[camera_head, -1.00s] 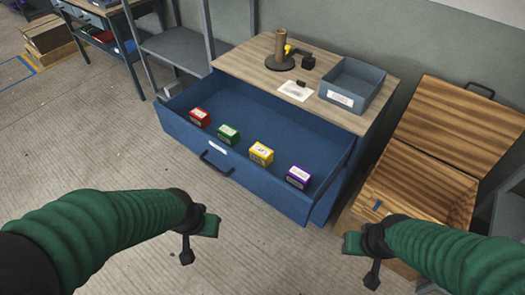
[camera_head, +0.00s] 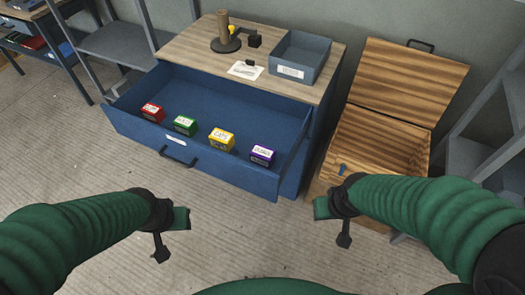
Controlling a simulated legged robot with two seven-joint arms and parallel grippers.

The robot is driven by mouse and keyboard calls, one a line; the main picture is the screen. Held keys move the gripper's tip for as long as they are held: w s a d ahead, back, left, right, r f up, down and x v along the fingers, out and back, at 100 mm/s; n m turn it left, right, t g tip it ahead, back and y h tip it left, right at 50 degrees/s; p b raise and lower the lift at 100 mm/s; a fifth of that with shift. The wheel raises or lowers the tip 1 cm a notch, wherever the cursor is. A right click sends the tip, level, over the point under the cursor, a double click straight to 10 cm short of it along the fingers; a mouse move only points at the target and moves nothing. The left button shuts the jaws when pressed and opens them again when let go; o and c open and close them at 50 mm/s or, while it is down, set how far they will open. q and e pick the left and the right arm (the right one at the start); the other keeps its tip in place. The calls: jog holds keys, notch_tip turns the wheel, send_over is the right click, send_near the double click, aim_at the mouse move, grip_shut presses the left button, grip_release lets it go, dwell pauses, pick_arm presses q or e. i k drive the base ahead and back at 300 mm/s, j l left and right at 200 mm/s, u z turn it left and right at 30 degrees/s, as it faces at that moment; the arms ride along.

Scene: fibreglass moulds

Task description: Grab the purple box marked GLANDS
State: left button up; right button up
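A purple box (camera_head: 262,156) with a white label on top sits at the right end of the open blue drawer (camera_head: 235,104); its lettering is too small to read. To its left in the same drawer stand a yellow box (camera_head: 221,139), a green box (camera_head: 185,125) and a red box (camera_head: 152,113). My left gripper (camera_head: 172,231) is in front of the drawer at lower left, open and empty. My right gripper (camera_head: 332,224) is below and right of the purple box, apart from it, also open and empty.
The cabinet top (camera_head: 190,50) holds a grey bin (camera_head: 300,58), a paper card (camera_head: 245,69) and a stand with a brown cylinder (camera_head: 224,32). An open wooden crate (camera_head: 385,135) stands right of the cabinet. The drawer handle (camera_head: 178,157) sticks out in front. The floor before it is clear.

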aim_at(260, 155)
jog(key=i+j, duration=0.85)
jog(key=i+j+u, duration=0.05)
